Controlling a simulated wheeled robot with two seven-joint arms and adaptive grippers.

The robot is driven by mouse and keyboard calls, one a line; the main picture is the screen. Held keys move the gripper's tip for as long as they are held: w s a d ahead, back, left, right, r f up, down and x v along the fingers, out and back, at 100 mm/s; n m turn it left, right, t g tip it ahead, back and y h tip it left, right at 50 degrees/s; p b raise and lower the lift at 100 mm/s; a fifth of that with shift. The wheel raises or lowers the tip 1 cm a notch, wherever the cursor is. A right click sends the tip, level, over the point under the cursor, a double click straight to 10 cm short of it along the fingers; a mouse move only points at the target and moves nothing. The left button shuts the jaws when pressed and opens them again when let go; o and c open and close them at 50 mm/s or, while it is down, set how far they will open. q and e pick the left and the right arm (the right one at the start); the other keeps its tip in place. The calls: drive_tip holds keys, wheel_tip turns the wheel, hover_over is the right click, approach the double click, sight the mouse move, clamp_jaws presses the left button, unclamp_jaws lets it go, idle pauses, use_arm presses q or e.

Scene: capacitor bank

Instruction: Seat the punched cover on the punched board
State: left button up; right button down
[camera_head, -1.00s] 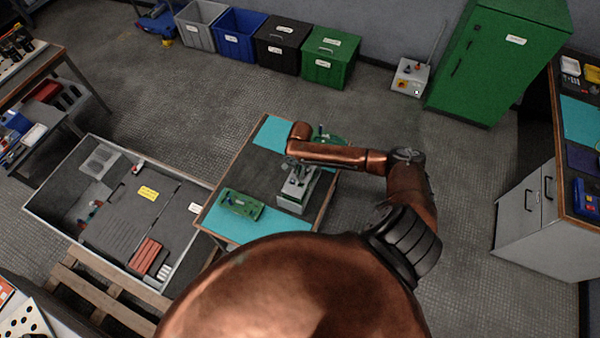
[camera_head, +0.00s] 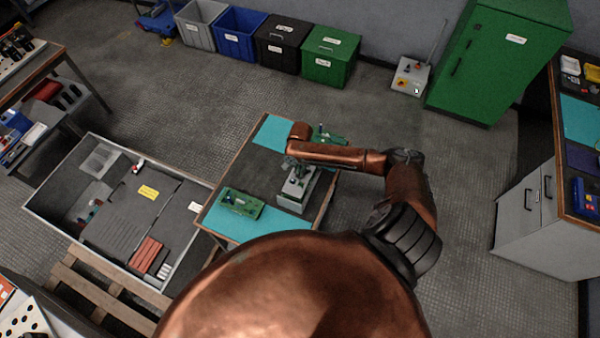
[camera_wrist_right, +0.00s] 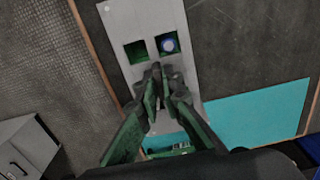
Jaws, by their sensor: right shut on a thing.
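The punched cover (camera_wrist_right: 148,22) looks like a long grey plate with two square holes in the wrist view. Green shows through its left hole, and a round blue-and-white top shows in the right one. In the head view the grey cover (camera_head: 296,190) is on or just above the small table, partly under my right gripper (camera_head: 296,164). In the wrist view my right gripper (camera_wrist_right: 164,72) is shut, its tips at the cover just below the holes; the gripped part is hidden. Whether the cover rests flat on a board beneath cannot be told. My left gripper is out of view.
A green board (camera_head: 240,203) with small parts lies on the front teal mat (camera_head: 222,222). Another green item (camera_head: 328,136) shows behind my arm. An open grey crate (camera_head: 35,208) stands left of the table. Bins line the back wall.

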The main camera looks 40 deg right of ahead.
drive_tip(key=c, duration=2)
unclamp_jaws()
drive_tip(key=shift+s, duration=0.1)
wheel_tip(320, 180, up, 12)
drive_tip(key=shift+r, duration=0.1)
drive_tip(key=shift+a, duration=0.1)
